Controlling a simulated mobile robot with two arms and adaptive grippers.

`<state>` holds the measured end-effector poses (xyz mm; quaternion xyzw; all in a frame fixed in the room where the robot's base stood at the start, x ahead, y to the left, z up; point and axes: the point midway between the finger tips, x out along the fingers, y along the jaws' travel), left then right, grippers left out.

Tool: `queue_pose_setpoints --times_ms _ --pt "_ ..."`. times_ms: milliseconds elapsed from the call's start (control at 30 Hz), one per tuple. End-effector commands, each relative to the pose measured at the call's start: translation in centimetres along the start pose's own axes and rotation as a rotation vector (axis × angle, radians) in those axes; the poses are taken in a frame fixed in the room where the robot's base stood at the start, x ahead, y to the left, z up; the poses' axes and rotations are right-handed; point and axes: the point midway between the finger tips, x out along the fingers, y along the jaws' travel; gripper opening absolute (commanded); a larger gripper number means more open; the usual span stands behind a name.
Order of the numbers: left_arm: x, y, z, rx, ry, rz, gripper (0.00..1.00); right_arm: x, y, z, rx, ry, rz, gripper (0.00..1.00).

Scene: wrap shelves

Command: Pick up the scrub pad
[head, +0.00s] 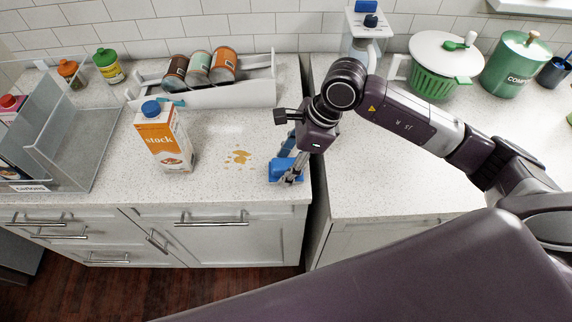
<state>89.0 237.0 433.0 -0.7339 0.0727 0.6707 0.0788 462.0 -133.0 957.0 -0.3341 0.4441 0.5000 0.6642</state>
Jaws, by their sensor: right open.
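The scrub pad (272,174) looks like a small blue block. It lies on the speckled counter (225,183) near its front edge, to the right of some brown spots. My right gripper (290,175) points down over it, with its open fingers at the pad. The fingers and wrist hide part of the pad, and I cannot tell whether they touch it. My left gripper is not in view.
A stock carton (164,142) stands left of the brown spill (238,157). A white rack (215,95) with cans is behind. A dark gap divides this counter from the right one, which holds a green colander (445,82) and compost bin (514,68).

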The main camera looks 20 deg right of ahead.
Motion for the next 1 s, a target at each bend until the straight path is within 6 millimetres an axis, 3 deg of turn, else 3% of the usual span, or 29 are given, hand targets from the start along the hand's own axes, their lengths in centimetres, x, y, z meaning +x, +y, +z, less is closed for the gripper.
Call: queue_pose_setpoints --times_ms 167,500,767,1000 --pt "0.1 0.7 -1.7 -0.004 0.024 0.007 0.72 0.1 0.0 0.0 0.000 0.000 0.000 0.49" --pt "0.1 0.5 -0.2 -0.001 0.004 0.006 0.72 0.0 0.0 0.0 -0.001 -0.001 -0.001 0.15" --pt "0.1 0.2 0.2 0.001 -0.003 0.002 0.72 -0.2 -0.1 0.1 -0.001 -0.001 -0.002 0.15" --pt "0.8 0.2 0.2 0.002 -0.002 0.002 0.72 -2.1 -0.2 0.9 -0.003 -0.003 -0.005 0.15"
